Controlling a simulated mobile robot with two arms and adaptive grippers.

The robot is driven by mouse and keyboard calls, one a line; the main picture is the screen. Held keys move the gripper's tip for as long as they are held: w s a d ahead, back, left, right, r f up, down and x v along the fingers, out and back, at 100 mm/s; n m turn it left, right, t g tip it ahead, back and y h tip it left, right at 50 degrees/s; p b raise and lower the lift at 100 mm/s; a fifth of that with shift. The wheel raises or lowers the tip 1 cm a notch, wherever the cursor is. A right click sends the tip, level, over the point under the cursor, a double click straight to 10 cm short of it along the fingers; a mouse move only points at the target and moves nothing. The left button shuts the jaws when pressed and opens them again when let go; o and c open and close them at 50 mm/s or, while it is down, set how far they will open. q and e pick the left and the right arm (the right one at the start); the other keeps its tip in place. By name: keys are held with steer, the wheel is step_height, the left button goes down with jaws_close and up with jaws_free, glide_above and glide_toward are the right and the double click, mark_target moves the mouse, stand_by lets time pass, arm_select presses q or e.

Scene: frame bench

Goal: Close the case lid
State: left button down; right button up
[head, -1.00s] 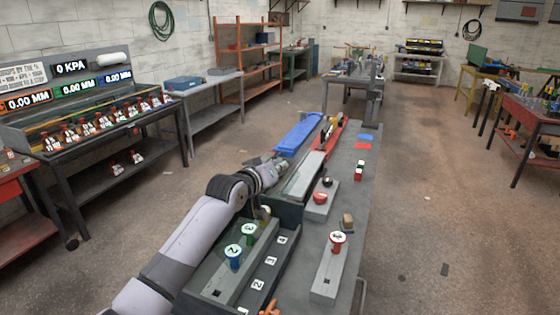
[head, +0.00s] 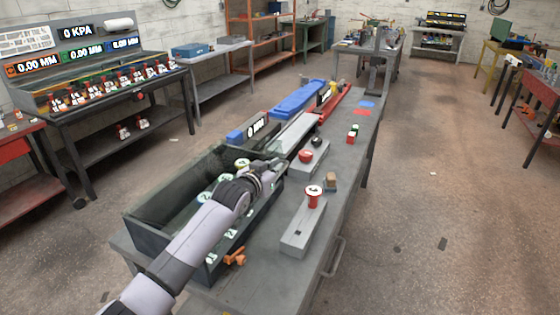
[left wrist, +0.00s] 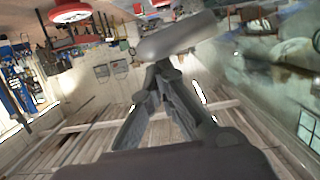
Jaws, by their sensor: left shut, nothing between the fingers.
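The dark case (head: 165,238) stands open on the near left of the bench in the head view. Its hollow inside shows, with several round-topped pieces and white number labels. A tall dark panel (head: 172,184) rises along its left side; I cannot tell for sure whether it is the lid. My left gripper (head: 280,166) is at the case's far right corner, shut and empty; my forearm crosses over the case and hides part of it. In the left wrist view its fingers (left wrist: 162,68) meet beside a blurred grey shape (left wrist: 178,36). My right gripper is not in view.
On the bench (head: 345,180), a grey block with a red-topped spool (head: 312,192), a red button box (head: 306,156) and a brown block (head: 331,180) lie right of the case. A blue tray (head: 299,100) lies beyond. Orange pieces (head: 236,257) lie at the near edge.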

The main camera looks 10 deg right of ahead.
arm_select(q)
step_height(320, 180, down, 7)
steer(key=m+b, duration=0.1)
steer(key=b, duration=0.2)
steer(key=shift+s+d+f, duration=0.15)
steer(key=shift+s+d, duration=0.1)
steer(key=shift+d, duration=0.05)
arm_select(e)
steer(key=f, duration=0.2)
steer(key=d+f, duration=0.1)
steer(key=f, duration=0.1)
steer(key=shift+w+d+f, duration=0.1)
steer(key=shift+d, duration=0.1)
arm_select(q)
steer(key=shift+f, duration=0.15)
